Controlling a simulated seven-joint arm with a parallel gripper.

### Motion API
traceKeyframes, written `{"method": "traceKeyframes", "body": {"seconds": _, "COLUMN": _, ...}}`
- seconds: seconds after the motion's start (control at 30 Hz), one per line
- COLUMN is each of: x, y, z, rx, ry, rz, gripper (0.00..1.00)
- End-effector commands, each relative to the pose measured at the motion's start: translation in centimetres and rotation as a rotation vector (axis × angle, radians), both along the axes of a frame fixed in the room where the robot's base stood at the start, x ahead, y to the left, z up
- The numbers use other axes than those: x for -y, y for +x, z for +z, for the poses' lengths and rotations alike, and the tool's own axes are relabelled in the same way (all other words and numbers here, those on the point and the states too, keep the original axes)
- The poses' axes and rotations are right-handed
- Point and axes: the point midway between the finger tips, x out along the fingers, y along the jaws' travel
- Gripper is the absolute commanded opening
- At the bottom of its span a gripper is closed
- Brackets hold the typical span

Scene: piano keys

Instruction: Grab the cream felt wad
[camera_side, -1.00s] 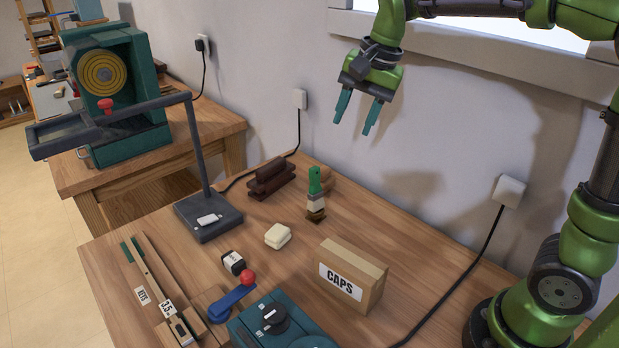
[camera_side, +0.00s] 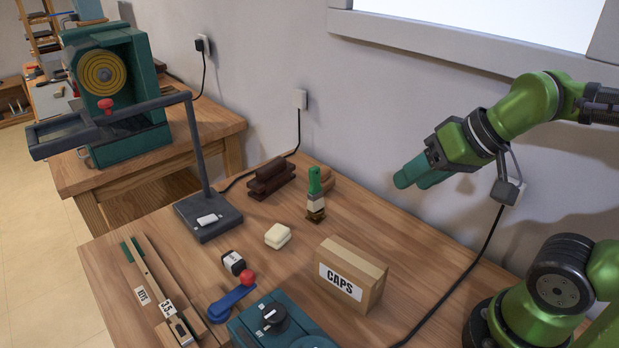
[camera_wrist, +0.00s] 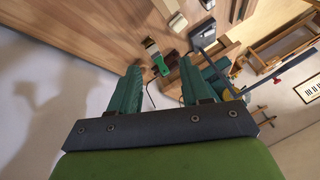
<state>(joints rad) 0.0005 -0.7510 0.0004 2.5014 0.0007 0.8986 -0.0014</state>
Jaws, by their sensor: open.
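In the wrist view a small cream block (camera_wrist: 178,22) near the top looks like the same wad. My gripper (camera_side: 410,180) is up in the air to the right, well away from the wad and near the wall. Its two teal fingers point left in the side view. In the wrist view the fingers (camera_wrist: 160,72) stand apart with nothing held between them.
The CAPS box (camera_side: 350,277) stands right of the wad. A green-handled brush (camera_side: 315,195) stands behind it, beside a dark brown block (camera_side: 271,177). The grey stand (camera_side: 208,218) rises at left.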

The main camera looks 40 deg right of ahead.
Motion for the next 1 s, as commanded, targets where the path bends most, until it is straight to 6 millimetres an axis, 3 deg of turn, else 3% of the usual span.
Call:
{"method": "traceKeyframes", "body": {"seconds": 0.47, "x": 0.00, "y": 0.01, "z": 0.02, "rx": -0.001, "ry": 0.001, "rz": 0.000, "gripper": 0.48}}
{"method": "traceKeyframes", "body": {"seconds": 0.73, "x": 0.00, "y": 0.01, "z": 0.02, "rx": -0.001, "ry": 0.001, "rz": -0.001, "gripper": 0.87}}
{"method": "traceKeyframes", "body": {"seconds": 1.0, "x": -0.03, "y": 0.01, "z": 0.03, "rx": -0.001, "ry": 0.002, "rz": 0.000, "gripper": 0.89}}
